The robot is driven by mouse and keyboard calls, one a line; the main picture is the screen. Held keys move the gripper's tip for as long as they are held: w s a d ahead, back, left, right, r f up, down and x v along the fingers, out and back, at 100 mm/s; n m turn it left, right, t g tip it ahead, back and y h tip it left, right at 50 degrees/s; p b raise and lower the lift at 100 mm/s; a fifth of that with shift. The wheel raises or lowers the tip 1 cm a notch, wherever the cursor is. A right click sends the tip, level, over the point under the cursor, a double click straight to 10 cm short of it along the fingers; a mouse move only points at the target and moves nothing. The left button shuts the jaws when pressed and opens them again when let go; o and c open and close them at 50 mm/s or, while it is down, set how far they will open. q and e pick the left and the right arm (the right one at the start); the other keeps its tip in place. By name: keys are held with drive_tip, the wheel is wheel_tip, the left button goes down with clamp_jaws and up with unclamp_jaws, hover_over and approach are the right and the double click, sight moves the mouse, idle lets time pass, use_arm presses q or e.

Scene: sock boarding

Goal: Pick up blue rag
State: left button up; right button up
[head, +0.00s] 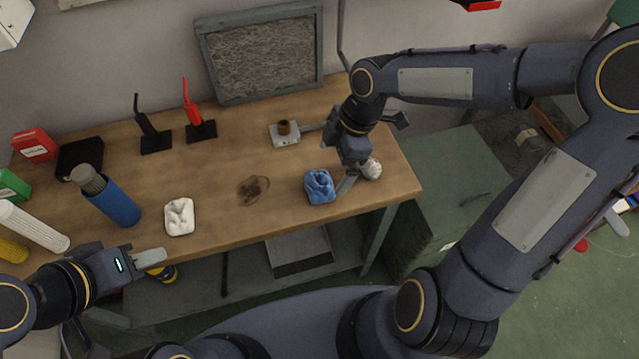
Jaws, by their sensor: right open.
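The blue rag (319,187) lies crumpled on the wooden table near its right end. My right gripper (358,178) is just to the right of the rag, pointing down at the table. It is open, with one finger close to the rag's right side; I cannot tell whether they touch. A small white crumpled thing (372,169) shows right beside this gripper and is partly hidden by it. My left gripper (155,257) is at the lower left, in front of the table's front edge and well away from the rag. Its jaw gap cannot be made out.
A white rag (180,217) and a dark stain (253,190) lie left of the blue rag. A small metal device (285,134) stands behind it. A blue bottle (115,204) and two dark stands crowd the table's left half. A green cabinet (440,190) stands at right.

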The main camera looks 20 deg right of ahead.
sight(322, 179)
drive_tip(key=x, duration=0.7)
drive_tip(key=shift+w+a+f+b, duration=0.1)
drive_tip(key=shift+w+a+b, duration=0.15)
drive_tip(key=shift+a+b, duration=0.1)
drive_tip(key=c, duration=1)
drive_tip(key=shift+c, duration=0.2)
